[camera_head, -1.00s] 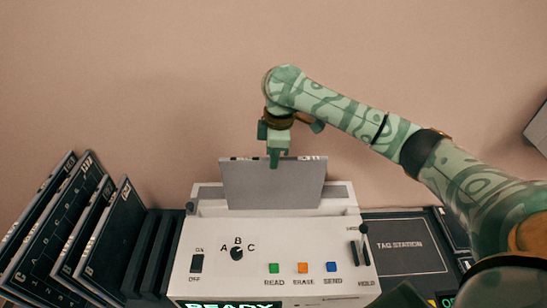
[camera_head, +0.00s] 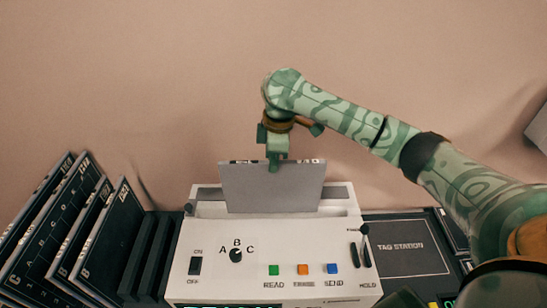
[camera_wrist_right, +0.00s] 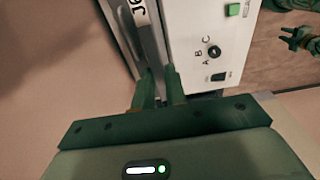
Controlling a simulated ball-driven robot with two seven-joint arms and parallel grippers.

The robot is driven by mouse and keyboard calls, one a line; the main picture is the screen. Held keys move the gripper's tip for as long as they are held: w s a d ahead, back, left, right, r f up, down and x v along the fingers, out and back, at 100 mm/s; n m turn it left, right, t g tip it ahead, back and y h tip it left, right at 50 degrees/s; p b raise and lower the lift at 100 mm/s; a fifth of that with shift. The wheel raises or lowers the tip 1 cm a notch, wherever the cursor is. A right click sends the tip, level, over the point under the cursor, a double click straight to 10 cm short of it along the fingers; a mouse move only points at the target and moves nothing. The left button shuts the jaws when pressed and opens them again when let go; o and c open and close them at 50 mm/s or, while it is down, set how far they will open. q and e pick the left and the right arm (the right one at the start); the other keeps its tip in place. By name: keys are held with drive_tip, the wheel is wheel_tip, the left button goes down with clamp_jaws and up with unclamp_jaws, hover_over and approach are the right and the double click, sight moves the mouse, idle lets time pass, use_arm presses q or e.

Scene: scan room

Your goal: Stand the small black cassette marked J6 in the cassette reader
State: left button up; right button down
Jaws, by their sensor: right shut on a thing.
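The cassette (camera_head: 272,188) shows as a plain grey plate with a dark, white-marked top edge, upright at the long slot of the white cassette reader (camera_head: 215,245). Its lower edge is hidden at the slot, so I cannot tell how deep it sits. The right wrist view shows part of the label (camera_wrist_right: 138,10), which seems to read J6. My right gripper (camera_head: 274,165) is shut on the cassette's top edge, left of its right-hand label; its fingers (camera_wrist_right: 158,85) also show in the right wrist view. A green two-pronged shape (camera_wrist_right: 295,38) there may be my left gripper.
Several larger dark cassettes (camera_head: 105,250) lean in a rack on the left, with empty dark slots (camera_head: 150,250) beside the reader. A dark tag station (camera_head: 400,245) lies to the right. The reader's front carries a knob (camera_head: 236,256), buttons and a lever (camera_head: 365,245).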

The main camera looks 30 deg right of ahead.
drive_tip(key=shift+f+b, duration=1.45)
drive_tip(key=shift+f, duration=4.1)
drive_tip(key=c, duration=1.3)
unclamp_jaws()
drive_tip(key=shift+c, duration=0.2)
drive_tip(key=r+p, duration=0.1)
drive_tip(key=r, duration=0.4)
drive_tip(key=d+r+p, duration=0.1)
drive_tip(key=r+p, duration=0.1)
drive_tip(key=r, duration=0.3)
drive_tip(key=r+p, duration=0.2)
drive_tip(key=r, duration=0.4)
drive_tip(key=shift+s+d+r, duration=0.1)
drive_tip(key=shift+s+d, duration=0.1)
drive_tip(key=shift+s, duration=0.15)
